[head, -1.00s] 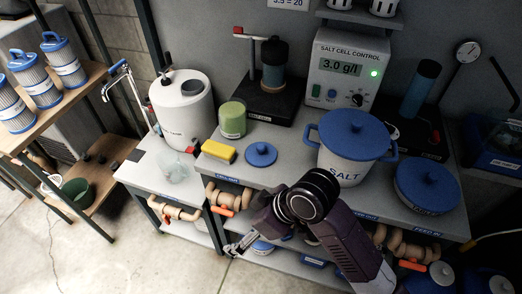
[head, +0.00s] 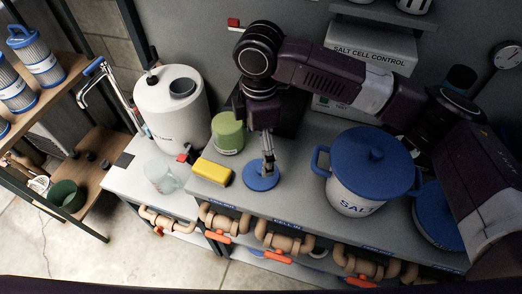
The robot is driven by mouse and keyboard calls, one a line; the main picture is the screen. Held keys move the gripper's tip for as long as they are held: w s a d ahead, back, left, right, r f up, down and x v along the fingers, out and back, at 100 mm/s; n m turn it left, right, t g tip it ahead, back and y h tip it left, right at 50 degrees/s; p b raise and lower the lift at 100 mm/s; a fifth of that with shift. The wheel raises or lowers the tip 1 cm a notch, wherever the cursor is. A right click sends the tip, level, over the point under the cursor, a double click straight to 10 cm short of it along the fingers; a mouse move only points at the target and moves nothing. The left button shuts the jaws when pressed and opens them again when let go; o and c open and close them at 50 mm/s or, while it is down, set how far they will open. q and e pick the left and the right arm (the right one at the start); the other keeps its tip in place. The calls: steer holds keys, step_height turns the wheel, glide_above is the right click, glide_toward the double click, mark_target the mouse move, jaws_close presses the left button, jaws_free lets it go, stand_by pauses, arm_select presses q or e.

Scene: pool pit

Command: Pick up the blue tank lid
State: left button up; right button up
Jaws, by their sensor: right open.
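The blue tank lid (head: 260,183), a small round disc, lies flat on the grey bench top, right of the yellow sponge. My right gripper (head: 268,168) points down over it from above, with its fingers open at the lid's middle. The fingers hide the lid's knob, and I cannot tell whether they touch it. The white tank (head: 168,112) stands at the bench's left with a dark round opening on top. My left gripper is not in view.
A white salt pot (head: 350,197) with a blue lid stands to the right. Another large blue lid (head: 432,222) is partly hidden by my right arm. A green jar (head: 228,135), the yellow sponge (head: 212,172) and a clear beaker (head: 161,178) are to the left.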

mark_target(261, 165)
steer(key=shift+w+d+f, duration=0.1)
steer(key=shift+w, duration=0.05)
steer(key=shift+s+f+p, duration=0.45)
steer(key=shift+s+f, duration=0.5)
steer(key=shift+s, duration=0.05)
step_height(261, 165, down, 3)
steer(key=shift+d+r+p, duration=0.15)
steer(key=shift+p, duration=0.45)
step_height(261, 165, down, 2)
steer(key=shift+f, duration=0.1)
steer(key=shift+w, duration=0.1)
steer(key=c, duration=0.7)
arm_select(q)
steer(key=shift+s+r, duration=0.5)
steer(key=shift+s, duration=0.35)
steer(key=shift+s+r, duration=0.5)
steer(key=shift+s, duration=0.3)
arm_select(e)
steer(key=c, duration=0.6)
